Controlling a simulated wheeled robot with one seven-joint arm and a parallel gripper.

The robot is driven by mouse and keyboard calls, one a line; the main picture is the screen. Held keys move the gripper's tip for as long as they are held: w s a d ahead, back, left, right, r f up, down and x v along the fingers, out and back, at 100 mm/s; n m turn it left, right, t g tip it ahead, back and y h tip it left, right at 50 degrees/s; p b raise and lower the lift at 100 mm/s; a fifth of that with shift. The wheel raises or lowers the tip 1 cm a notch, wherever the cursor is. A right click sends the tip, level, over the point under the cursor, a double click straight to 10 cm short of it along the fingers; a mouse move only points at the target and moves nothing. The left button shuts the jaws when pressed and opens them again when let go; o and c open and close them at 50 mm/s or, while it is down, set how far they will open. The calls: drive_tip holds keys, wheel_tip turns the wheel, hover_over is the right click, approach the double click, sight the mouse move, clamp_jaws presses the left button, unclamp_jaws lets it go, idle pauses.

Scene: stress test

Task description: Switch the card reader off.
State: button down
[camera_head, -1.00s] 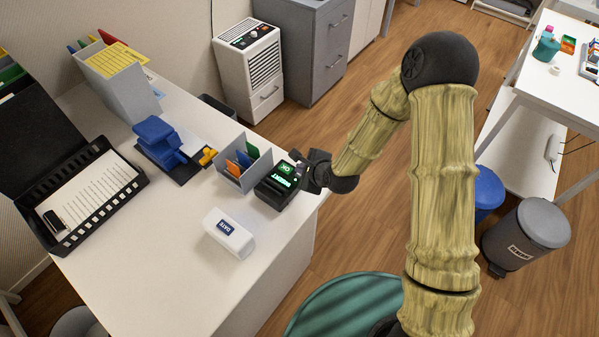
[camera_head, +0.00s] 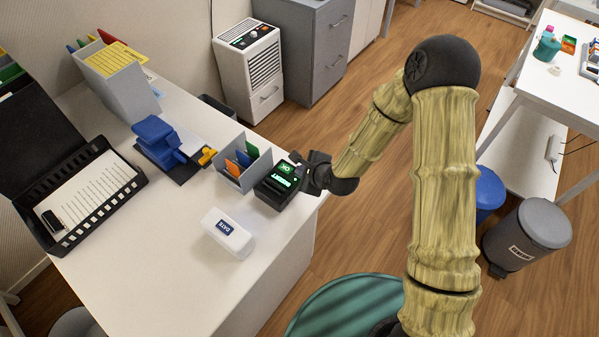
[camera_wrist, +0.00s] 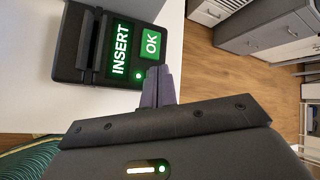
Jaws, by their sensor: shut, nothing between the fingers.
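The card reader (camera_head: 273,194) is a black box near the desk's right edge. Its green display reads INSERT and a green OK panel is lit; in the wrist view the reader (camera_wrist: 70,45) also shows a small lit green lamp beside the fingertips. My gripper (camera_head: 300,164) is at the reader's right side. In the wrist view my gripper (camera_wrist: 157,72) is shut and empty, its fingertips overlapping the reader's near edge by the OK panel and lamp. I cannot tell whether they touch it. The lower fingers are partly hidden in the head view.
A grey card holder (camera_head: 232,178) stands close left of the reader. A white date block (camera_head: 228,234), a blue stamp (camera_head: 157,140) and a black tray (camera_head: 120,200) are also on the desk (camera_head: 170,290). The desk front is clear.

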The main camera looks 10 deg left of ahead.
drive_tip(key=shift+r, duration=0.1)
drive_tip(key=shift+r+p, duration=0.45)
drive_tip(key=shift+p, duration=0.05)
wheel_tip(320, 180, up, 6)
drive_tip(key=p, duration=0.4)
drive_tip(key=shift+p, duration=0.4)
idle(0.5)
drive_tip(key=s+d+r+n+g+h, duration=0.1)
drive_tip(key=s+d+r+n, duration=0.3)
drive_tip(key=d, duration=0.5)
drive_tip(key=s+d+r+n+g+h, duration=0.1)
drive_tip(key=s+d+r+n+h, duration=0.2)
drive_tip(key=d+r+n, duration=0.3)
drive_tip(key=s+d+r+n+g+h, duration=0.1)
drive_tip(key=s+d+r+n+h, duration=0.2)
drive_tip(key=d, duration=1)
wheel_tip(320, 180, up, 2)
drive_tip(key=s+n, duration=0.2)
drive_tip(key=n, duration=0.2)
drive_tip(key=shift+r, duration=0.2)
